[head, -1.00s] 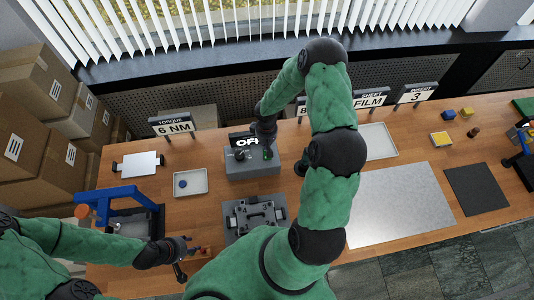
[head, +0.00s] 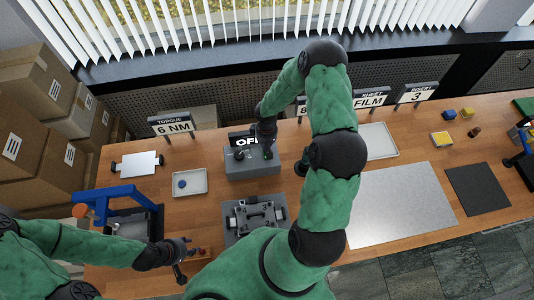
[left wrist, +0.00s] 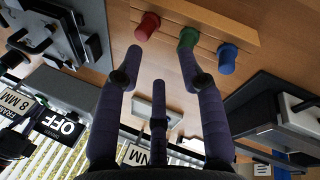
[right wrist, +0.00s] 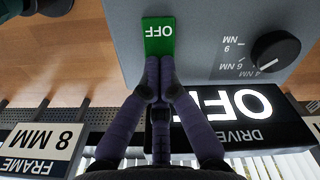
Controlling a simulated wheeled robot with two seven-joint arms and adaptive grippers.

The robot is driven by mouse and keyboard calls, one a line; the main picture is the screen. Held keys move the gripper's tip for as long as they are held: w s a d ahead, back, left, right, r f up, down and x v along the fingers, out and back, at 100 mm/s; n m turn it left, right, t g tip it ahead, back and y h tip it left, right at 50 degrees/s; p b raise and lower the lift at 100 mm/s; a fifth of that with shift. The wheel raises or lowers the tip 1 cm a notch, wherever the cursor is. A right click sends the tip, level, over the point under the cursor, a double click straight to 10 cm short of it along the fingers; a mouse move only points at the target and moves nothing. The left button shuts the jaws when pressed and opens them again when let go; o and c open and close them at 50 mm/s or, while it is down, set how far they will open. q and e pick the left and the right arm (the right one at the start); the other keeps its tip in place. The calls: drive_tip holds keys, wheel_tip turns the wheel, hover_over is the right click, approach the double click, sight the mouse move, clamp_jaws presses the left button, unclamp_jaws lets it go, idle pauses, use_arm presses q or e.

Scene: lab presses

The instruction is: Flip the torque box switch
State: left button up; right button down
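The torque box (head: 250,170) is a grey box at the middle of the bench with a dark display reading OFF (right wrist: 225,105) behind it. Its switch (right wrist: 159,30) is a green rocker labelled OFF, on the top beside a black dial (right wrist: 275,52). My right gripper (right wrist: 160,68) has its fingers together and empty, with the tips at the switch's edge; I cannot tell whether they touch it. In the head view my right gripper (head: 266,150) hides most of the switch. My left gripper (left wrist: 160,55) is open and empty, near a wooden strip with red, green and blue knobs.
A grey fixture (head: 255,216) stands in front of the box. A small tray (head: 190,183) and a blue-framed press (head: 125,210) are to its left. A FRAME 8 MM sign (right wrist: 42,140) stands beside the box. A large pale sheet (head: 400,205) lies to the right.

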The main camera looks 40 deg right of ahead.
use_arm(q)
drive_tip(key=shift+s+a+f+b, duration=0.1)
drive_tip(key=shift+s+f+b, duration=0.15)
drive_tip(key=shift+f+b, duration=0.25)
use_arm(e)
drive_tip(key=shift+s+a+f, duration=0.15)
drive_tip(key=shift+s+f, duration=0.1)
drive_tip(key=shift+f, duration=0.2)
use_arm(q)
drive_tip(key=shift+r, duration=0.1)
use_arm(e)
drive_tip(key=shift+r, duration=0.15)
